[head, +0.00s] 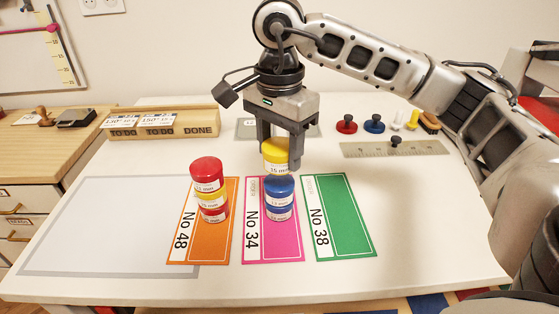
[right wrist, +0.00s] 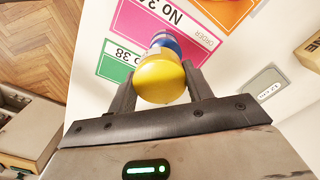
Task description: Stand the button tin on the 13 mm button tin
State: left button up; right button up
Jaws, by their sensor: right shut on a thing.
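My right gripper (head: 283,152) is shut on a yellow button tin (head: 275,150) with a white label and holds it upright. The yellow tin is directly over a blue stack (head: 279,186) on the pink No 34 card (head: 288,245). I cannot tell whether the yellow tin touches the blue top. The small labels on the blue stack are hard to read. In the right wrist view the yellow tin (right wrist: 160,78) sits between both fingers, with the blue stack (right wrist: 165,40) partly hidden behind it. My left gripper is not in view.
A red and yellow stack (head: 208,178) stands on the orange No 48 card (head: 184,240). The green No 38 card (head: 345,215) is bare. A ruler (head: 420,150), pins and a wooden box (head: 160,122) lie farther back. The grey mat (head: 100,225) at left is clear.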

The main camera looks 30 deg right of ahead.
aim_at(280, 165)
jog(key=shift+w+d+f, duration=0.15)
jog(key=shift+f, duration=0.05)
jog(key=f, duration=0.2)
jog(key=f+p, duration=0.1)
jog(key=shift+w+d+f, duration=0.1)
jog(key=shift+w+d, duration=0.1)
jog(key=shift+w, duration=0.05)
jog(key=shift+f, duration=0.3)
jog(key=shift+f+b, duration=0.2)
jog(key=shift+b, duration=0.1)
jog(key=o, duration=1)
jog(key=shift+r, duration=0.1)
notch_tip(280, 165, up, 12)
jog(key=shift+r+p, duration=0.15)
jog(key=shift+p, duration=0.15)
